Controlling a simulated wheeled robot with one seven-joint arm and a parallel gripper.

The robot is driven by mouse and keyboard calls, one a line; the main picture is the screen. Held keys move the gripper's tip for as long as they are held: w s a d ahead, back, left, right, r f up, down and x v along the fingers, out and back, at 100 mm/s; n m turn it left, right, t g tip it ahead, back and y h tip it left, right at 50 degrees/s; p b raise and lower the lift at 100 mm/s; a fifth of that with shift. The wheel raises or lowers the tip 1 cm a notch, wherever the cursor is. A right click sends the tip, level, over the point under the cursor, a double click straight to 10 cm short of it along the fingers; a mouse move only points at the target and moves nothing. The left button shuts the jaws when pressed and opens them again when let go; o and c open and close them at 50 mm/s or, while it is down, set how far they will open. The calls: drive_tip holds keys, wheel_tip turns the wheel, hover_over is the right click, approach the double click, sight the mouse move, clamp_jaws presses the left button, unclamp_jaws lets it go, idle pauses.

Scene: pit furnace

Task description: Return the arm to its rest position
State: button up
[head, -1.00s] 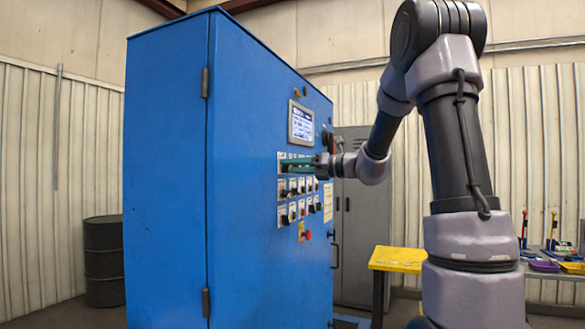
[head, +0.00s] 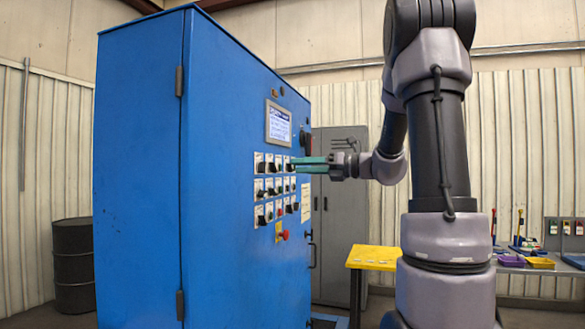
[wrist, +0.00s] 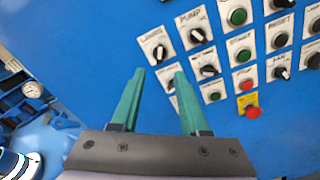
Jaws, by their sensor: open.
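My gripper (head: 303,165) has two green fingers and is open and empty. In the head view it points left at the control panel of the blue cabinet (head: 145,180), close to the rows of switches. In the wrist view the gripper (wrist: 150,82) shows with its fingers apart, and a strip of blue panel (wrist: 158,95) is visible between them. The labelled knobs (wrist: 197,35) lie just beyond the fingertips. Whether a fingertip touches the panel I cannot tell.
A screen (head: 278,123) sits above the switches, and a red button (head: 284,235) below. A yellow table (head: 373,257) and a workbench with trays (head: 540,263) stand at right. A dark drum (head: 74,265) is at left, and a grey locker (head: 340,220) stands behind.

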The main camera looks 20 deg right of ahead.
idle(0.4)
drive_tip(key=s+a+f+n+g+h, duration=0.45)
drive_tip(key=s+a+n, duration=0.35)
drive_tip(key=s+n, duration=0.4)
drive_tip(key=s+d+f+n+h, duration=0.2)
drive_tip(key=s+f+n+h, duration=0.1)
drive_tip(key=s+n, duration=0.3)
drive_tip(key=s+d+f+n+t+h, duration=0.1)
drive_tip(key=s+d+f+n+h, duration=0.2)
drive_tip(key=n, duration=0.6)
drive_tip(key=s+h, duration=0.2)
drive_tip(key=s, duration=0.1)
